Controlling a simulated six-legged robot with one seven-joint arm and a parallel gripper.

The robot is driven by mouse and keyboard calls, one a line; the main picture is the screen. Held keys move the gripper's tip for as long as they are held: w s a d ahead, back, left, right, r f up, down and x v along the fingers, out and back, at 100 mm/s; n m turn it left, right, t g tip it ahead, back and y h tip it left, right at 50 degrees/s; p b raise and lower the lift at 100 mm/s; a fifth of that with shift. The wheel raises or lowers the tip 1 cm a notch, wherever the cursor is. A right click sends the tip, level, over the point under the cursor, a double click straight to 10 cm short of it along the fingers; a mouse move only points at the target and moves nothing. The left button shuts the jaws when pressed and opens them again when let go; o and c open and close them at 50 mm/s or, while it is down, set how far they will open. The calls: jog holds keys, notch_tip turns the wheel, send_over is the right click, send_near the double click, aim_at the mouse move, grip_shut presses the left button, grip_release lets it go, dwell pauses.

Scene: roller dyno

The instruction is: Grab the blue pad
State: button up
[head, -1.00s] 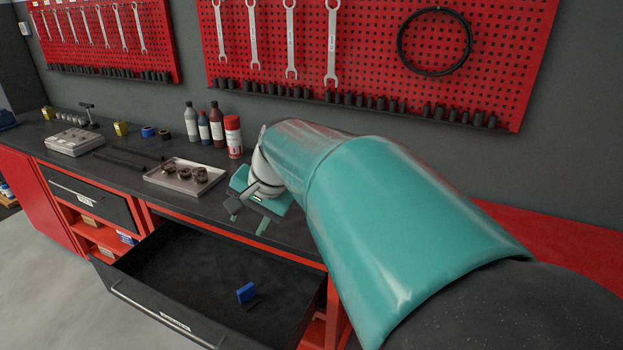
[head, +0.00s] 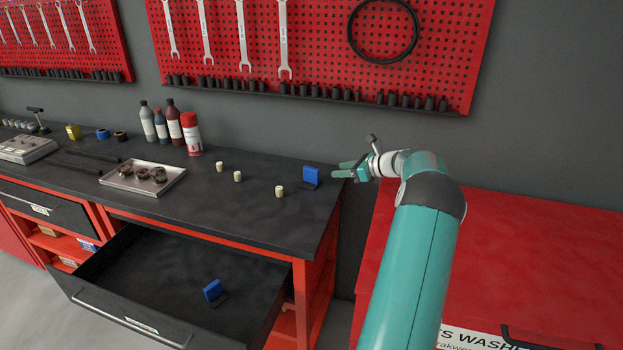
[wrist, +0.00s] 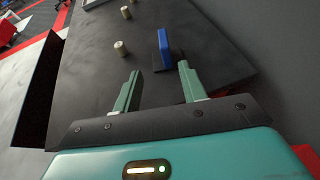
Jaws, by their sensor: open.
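A blue pad (head: 311,176) with a dark backing stands upright near the right end of the black workbench top. A second blue pad (head: 213,290) lies in the open drawer below. My gripper (head: 337,170) is open and empty at the bench's right end, just right of the upper pad, its fingers pointing left toward it. In the wrist view the upper pad (wrist: 163,48) stands just beyond the fingertips, between their lines. My gripper (wrist: 158,71) does not appear to touch it.
Several small beige cylinders (head: 280,191) stand on the bench left of the pad. A metal tray (head: 142,177) and bottles (head: 190,133) are further left. The open drawer (head: 140,295) juts out in front. A red parts washer (head: 530,260) is at the right.

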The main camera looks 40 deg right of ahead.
aim_at(304, 173)
jog(key=x, duration=1.3)
jog(key=shift+w+d+f, duration=0.25)
jog(key=shift+w+d, duration=0.05)
jog(key=shift+w, duration=0.1)
grip_shut()
